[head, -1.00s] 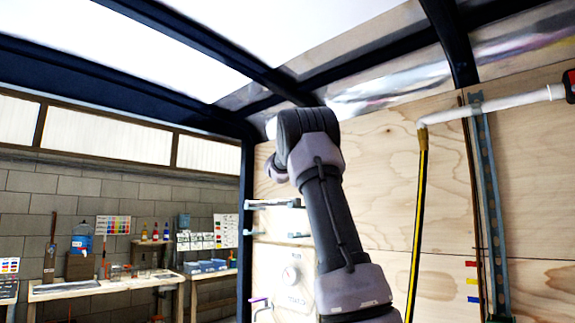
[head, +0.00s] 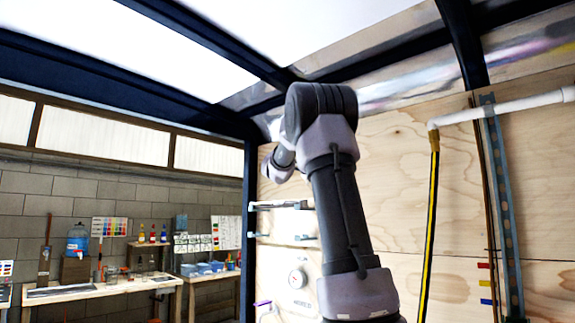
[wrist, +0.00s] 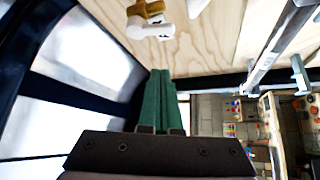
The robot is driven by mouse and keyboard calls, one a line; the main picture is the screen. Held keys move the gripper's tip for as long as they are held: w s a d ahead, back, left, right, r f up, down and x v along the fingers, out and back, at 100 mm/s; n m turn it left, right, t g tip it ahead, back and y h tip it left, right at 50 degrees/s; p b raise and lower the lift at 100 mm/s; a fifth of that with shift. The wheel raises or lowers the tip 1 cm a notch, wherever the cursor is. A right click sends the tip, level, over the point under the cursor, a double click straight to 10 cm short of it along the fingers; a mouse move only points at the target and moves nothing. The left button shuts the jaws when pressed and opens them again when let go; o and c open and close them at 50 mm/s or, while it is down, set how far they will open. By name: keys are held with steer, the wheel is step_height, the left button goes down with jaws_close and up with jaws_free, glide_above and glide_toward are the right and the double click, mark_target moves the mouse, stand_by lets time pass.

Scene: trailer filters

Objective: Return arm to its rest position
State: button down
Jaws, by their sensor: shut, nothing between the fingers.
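My gripper (wrist: 161,100) shows in the wrist view as two green fingers side by side, shut with nothing between them. It points toward a plywood wall (wrist: 210,40) and its lower dark edge. In the head view my arm is raised in front of the plywood wall (head: 390,180), bent at the top near the roof frame. The gripper itself is hidden in the head view.
A yellow-black striped hose (head: 430,220) hangs from a white pipe (head: 500,112) to the right of my arm. A brown-and-white fitting (wrist: 148,18) and a metal rail (wrist: 275,45) show in the wrist view.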

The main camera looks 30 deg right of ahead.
steer(key=shift+r+v, duration=0.2)
steer(key=shift+v, duration=1.15)
steer(key=shift+s, duration=0.1)
steer(key=s+a+f+m+g+y, duration=0.3)
steer(key=s+a+f+m+y, duration=0.2)
steer(key=s+a+f+y, duration=0.9)
steer(key=s+a+f+m+g, duration=0.3)
steer(key=s+a+f, duration=0.2)
steer(key=s+f, duration=0.4)
steer(key=s+a+f+m+g, duration=0.3)
steer(key=s+f, duration=0.6)
steer(key=s, duration=0.6)
steer(key=a+g, duration=0.1)
steer(key=a, duration=0.1)
steer(key=shift+s+a+f+g, duration=0.25)
steer(key=shift+a+g, duration=0.05)
